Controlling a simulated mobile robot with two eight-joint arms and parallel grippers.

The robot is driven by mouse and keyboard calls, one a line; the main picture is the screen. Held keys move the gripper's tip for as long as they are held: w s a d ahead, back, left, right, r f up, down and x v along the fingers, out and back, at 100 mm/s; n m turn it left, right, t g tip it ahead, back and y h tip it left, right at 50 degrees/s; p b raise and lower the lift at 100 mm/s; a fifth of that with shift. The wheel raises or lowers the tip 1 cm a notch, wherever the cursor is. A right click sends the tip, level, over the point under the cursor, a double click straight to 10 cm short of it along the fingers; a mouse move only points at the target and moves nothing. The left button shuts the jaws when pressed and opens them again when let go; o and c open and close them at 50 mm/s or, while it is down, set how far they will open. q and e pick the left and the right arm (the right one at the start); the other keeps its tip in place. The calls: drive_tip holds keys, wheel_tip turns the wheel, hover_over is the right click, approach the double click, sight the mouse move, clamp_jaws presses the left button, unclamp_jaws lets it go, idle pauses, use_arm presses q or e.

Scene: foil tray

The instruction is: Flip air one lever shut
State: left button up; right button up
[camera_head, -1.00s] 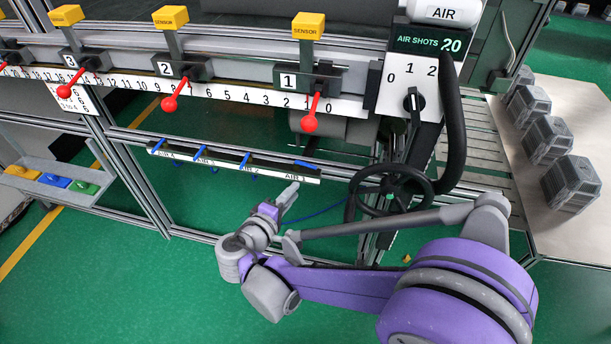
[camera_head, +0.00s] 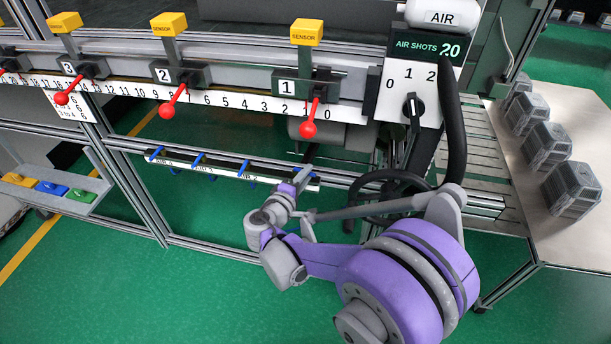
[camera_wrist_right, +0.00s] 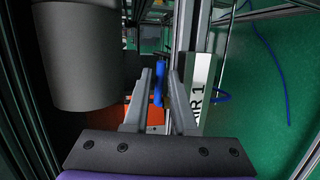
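The air one lever is a small blue handle (camera_wrist_right: 158,84) on the valve rail beside its label (camera_wrist_right: 201,100), partly readable as "R 1" in the right wrist view. The lever lies along the rail there. My right gripper (camera_wrist_right: 160,88) is open, with its two grey fingers either side of the lever, nearer on the left; I cannot tell whether they touch it. In the head view my right gripper (camera_head: 307,160) is at the right end of the rail (camera_head: 225,170) and hides this lever. The other blue levers (camera_head: 243,167) stand across the rail. My left gripper is not in view.
Red-knobbed sensor levers (camera_head: 309,130) hang above the rail. A black handwheel (camera_head: 392,185) and the air shots panel (camera_head: 412,85) are close on the right. A dark cylinder (camera_wrist_right: 73,55) fills the upper left of the wrist view. Open green floor (camera_head: 150,290) lies below.

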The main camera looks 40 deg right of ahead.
clamp_jaws()
drive_tip(key=n+t+y, duration=0.1)
drive_tip(key=d+n+t+y, duration=0.1)
drive_tip(key=t, duration=0.1)
drive_tip(key=shift+w+n, duration=0.1)
drive_tip(key=shift+n, duration=0.3)
idle(0.3)
unclamp_jaws()
